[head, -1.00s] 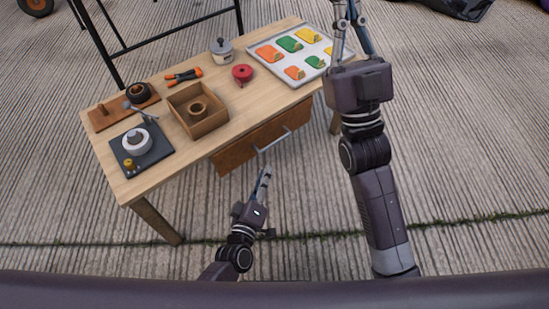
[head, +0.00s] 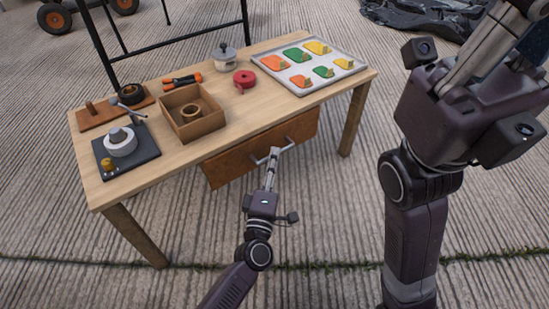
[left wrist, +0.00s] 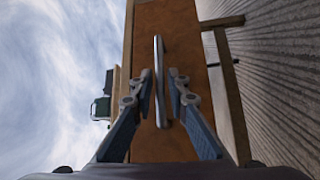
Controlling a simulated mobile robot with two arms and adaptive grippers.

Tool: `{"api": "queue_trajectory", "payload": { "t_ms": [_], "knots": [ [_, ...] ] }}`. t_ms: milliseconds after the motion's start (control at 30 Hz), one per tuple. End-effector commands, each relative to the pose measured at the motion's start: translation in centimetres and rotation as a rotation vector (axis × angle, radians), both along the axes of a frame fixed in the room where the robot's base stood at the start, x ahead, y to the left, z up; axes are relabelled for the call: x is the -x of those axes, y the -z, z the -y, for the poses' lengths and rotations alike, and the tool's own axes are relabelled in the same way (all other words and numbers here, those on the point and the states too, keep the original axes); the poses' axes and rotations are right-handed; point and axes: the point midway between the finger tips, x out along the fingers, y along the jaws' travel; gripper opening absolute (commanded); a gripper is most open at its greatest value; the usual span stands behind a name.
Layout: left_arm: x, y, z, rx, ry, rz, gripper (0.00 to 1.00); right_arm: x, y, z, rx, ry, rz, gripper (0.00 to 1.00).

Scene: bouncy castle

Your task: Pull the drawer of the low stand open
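The low stand (head: 180,152) is a wooden table with a brown drawer (head: 228,166) under its top. The drawer front looks closed. Its metal bar handle (head: 289,144) also shows upright in the left wrist view (left wrist: 159,60). My left gripper (head: 273,154) is at the handle. In the left wrist view its two fingers (left wrist: 161,78) stand apart on either side of the bar, the left fingertip very near it. Whether they touch it cannot be told. My right gripper (head: 500,45) is raised at the upper right, partly cut off, away from the drawer.
On the stand are a tray (head: 299,91) of coloured pieces, a red round item (head: 244,79), a lidded pot (head: 224,60), a wooden box (head: 205,126) and a dark plate (head: 110,172) with a white round device. The ribbed ground in front is clear.

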Motion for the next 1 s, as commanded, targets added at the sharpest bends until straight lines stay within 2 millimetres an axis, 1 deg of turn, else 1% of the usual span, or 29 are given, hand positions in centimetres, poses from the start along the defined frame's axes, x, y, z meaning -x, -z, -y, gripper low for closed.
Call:
{"api": "queue_trajectory", "payload": {
  "t_ms": [33, 133, 433, 467, 567, 600, 1000],
  "knots": [
    [-0.62, 0.09, 0.12, 0.001, -0.001, 0.001, 0.15, 0.21, 0.11, -0.01, 0.0, 0.0, 0.008, 0.0],
    [-1.3, -0.06, 0.23, 0.001, 0.0, 0.0, 0.15, 0.4, -0.08, -0.05, 0.002, 0.001, 0.015, 0.0],
    [-1.59, -0.2, 0.27, -0.001, 0.001, -0.001, 0.15, 0.46, -0.23, -0.07, 0.002, 0.001, 0.017, 0.0],
    [-1.59, -0.2, 0.28, -0.001, 0.001, -0.001, 0.13, 0.46, -0.23, -0.07, 0.002, 0.001, 0.017, 0.0],
    [-1.58, -0.19, 0.28, -0.001, 0.001, -0.001, 0.02, 0.46, -0.23, -0.07, 0.002, 0.001, 0.017, 0.0],
    [-1.58, -0.19, 0.28, -0.001, 0.001, -0.001, 0.0, 0.47, -0.23, -0.08, 0.002, 0.001, 0.017, 0.0],
    [-1.48, -0.15, 0.24, -0.001, 0.001, -0.002, 0.0, 0.48, -0.27, -0.08, 0.002, 0.001, 0.017, 0.0]
  ]
}}
